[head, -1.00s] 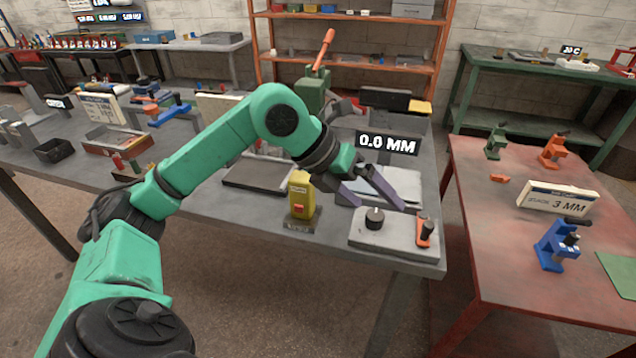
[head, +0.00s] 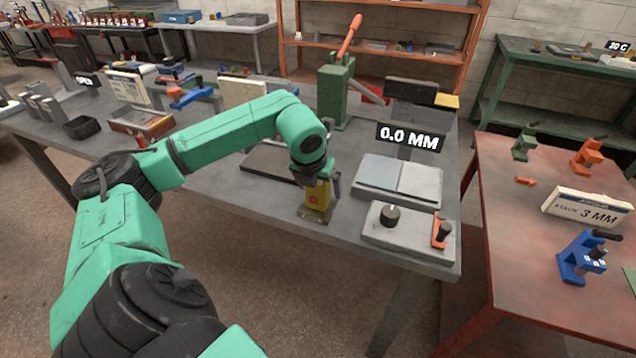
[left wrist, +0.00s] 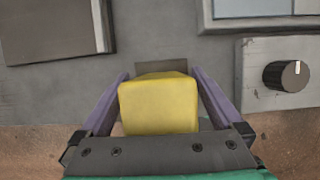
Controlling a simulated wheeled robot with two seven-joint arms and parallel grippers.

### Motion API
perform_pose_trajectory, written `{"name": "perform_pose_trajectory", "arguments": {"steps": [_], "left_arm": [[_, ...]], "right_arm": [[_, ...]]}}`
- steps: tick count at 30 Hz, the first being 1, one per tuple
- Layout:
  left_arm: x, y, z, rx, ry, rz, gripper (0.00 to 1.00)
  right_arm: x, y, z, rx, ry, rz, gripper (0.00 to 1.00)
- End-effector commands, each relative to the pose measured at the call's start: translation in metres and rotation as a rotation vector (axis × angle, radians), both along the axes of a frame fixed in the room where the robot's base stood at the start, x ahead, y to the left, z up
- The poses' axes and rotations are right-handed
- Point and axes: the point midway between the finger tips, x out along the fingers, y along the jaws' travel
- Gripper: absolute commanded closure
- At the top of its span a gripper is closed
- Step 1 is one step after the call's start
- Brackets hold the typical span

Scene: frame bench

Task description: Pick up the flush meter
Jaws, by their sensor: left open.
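The flush meter is most likely the yellow block-shaped device (head: 317,199) with a red button, standing upright on a small dark base near the front edge of the grey bench. My left gripper (head: 322,180) is directly above it, pointing down. In the left wrist view, the yellow top (left wrist: 160,104) sits between the two purple fingers of my left gripper (left wrist: 160,92). The fingers are open, one on each side, with a slim gap visible at the right. The lower part of the device is hidden in the wrist view. My right gripper is not in view.
A grey plate with a black knob (head: 390,214) and an orange lever (head: 441,232) lies to the right. A 0.0 MM display (head: 409,137) stands behind two pale plates (head: 419,180). A dark flat plate (head: 272,161) lies behind left. A green press (head: 335,95) stands farther back.

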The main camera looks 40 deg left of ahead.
Motion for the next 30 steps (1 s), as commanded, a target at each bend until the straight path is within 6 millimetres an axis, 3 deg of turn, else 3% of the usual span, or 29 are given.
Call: {"name": "perform_pose_trajectory", "arguments": {"steps": [6, 8, 14, 25, 28, 30], "left_arm": [[0.001, 0.0, -0.004, -0.001, 0.0, -0.001, 0.0], [0.001, 0.0, -0.004, -0.001, 0.0, -0.001, 0.19], [0.001, 0.0, -0.003, -0.001, 0.0, -0.001, 0.96], [0.002, 0.0, 0.006, -0.001, -0.003, -0.001, 0.99], [0.003, 0.0, 0.024, -0.002, -0.008, -0.001, 0.99], [0.003, -0.001, 0.046, -0.004, -0.011, -0.001, 0.99]], "right_arm": [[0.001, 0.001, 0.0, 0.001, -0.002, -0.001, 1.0], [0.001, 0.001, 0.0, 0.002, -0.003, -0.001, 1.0], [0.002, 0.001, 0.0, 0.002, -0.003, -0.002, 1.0], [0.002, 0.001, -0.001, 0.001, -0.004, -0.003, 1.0], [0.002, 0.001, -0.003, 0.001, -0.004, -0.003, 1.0], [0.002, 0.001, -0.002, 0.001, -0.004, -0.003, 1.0]]}}
